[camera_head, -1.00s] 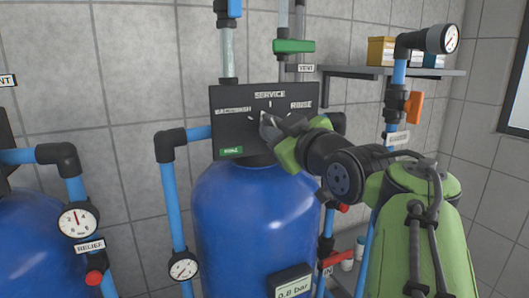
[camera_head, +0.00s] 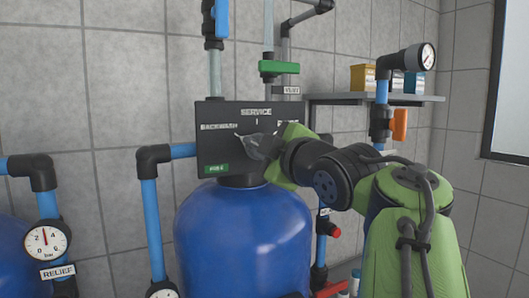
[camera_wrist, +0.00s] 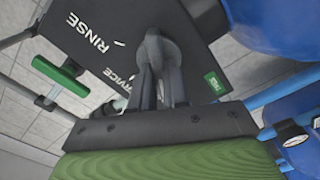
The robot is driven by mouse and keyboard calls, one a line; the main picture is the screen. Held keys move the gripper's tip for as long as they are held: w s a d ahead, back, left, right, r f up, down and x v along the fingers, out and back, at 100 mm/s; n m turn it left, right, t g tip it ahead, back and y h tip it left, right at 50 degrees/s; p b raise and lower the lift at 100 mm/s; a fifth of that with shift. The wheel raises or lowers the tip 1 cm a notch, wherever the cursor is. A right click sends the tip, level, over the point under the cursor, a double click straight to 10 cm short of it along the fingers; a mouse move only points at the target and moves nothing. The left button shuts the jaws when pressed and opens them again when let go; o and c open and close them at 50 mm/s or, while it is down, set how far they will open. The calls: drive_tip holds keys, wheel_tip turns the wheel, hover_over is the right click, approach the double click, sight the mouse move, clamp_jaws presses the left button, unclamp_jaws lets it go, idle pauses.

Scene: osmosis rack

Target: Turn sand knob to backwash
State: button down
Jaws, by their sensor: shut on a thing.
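The sand valve's black panel (camera_head: 215,151) sits on top of the blue tank (camera_head: 243,240). Its labels read BACKWASH at the left, SERVICE at the top and RINSE at the right; RINSE is mostly covered by my gripper in the head view. My gripper (camera_head: 262,146) reaches in from the right at the panel's middle. In the wrist view the grey knob (camera_wrist: 155,48) sits between the two fingers of my gripper (camera_wrist: 160,88), which are shut on it. The knob's exact pointing direction is hard to tell behind the fingers.
A green-handled valve (camera_head: 278,67) stands on a pipe above the panel. A shelf (camera_head: 370,98) with boxes is at the right, near an orange valve handle (camera_head: 400,124). A blue pipe (camera_head: 152,225) and a relief gauge (camera_head: 45,240) are at the left.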

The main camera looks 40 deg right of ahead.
idle(0.3)
drive_tip(key=c, duration=1.1)
unclamp_jaws()
drive_tip(key=shift+s, duration=0.15)
drive_tip(key=v, duration=1.5)
drive_tip(key=shift+s+a, duration=0.2)
drive_tip(key=shift+s, duration=0.05)
